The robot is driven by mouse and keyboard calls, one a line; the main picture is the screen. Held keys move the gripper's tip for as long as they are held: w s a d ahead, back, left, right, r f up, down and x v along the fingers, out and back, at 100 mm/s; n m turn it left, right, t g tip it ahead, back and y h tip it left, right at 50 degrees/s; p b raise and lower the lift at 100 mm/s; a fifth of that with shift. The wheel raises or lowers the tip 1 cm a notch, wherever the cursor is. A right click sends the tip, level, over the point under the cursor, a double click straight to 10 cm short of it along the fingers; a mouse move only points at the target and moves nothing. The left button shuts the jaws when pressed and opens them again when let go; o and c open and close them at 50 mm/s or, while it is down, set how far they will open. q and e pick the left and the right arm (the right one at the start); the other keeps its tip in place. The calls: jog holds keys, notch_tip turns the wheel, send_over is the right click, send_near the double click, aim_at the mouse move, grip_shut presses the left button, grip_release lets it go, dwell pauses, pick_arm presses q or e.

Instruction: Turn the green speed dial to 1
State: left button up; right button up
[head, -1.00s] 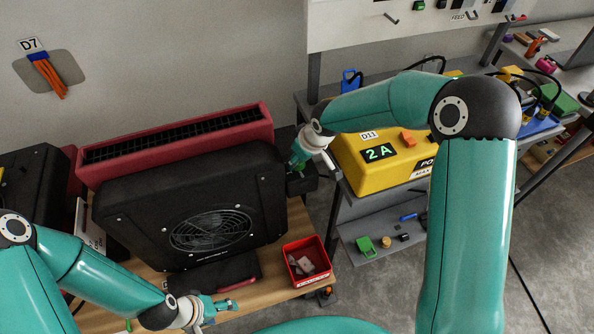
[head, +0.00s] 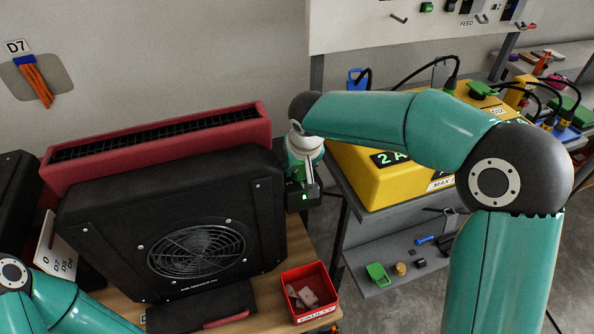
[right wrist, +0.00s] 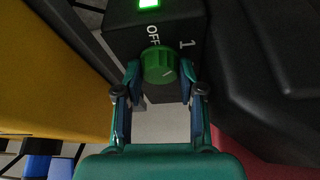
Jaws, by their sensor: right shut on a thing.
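The green speed dial (right wrist: 160,65) sits on a small black control box (right wrist: 180,25) with the white labels OFF and 1. A short pale line shows on the dial's face; I cannot tell surely which label it points to. My right gripper (right wrist: 160,80) has its two fingers on opposite sides of the dial and is shut on it. In the head view the right gripper (head: 303,176) is at the control box (head: 303,201) beside the black fan unit (head: 100,225); the dial is hidden there. My left gripper is out of view.
A green light (right wrist: 149,3) glows on the control box. A yellow case (head: 372,190) stands on the grey shelf unit to the right. A red bin (head: 312,277) sits on the wooden bench below the box. A red heater-like unit (head: 165,140) stands behind the fan.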

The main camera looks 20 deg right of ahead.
jog(key=o, duration=1.1)
jog(key=shift+o, duration=0.2)
jog(key=shift+r, duration=0.15)
jog(key=shift+s+r, duration=0.1)
jog(key=shift+r, duration=0.15)
jog(key=v, duration=0.7)
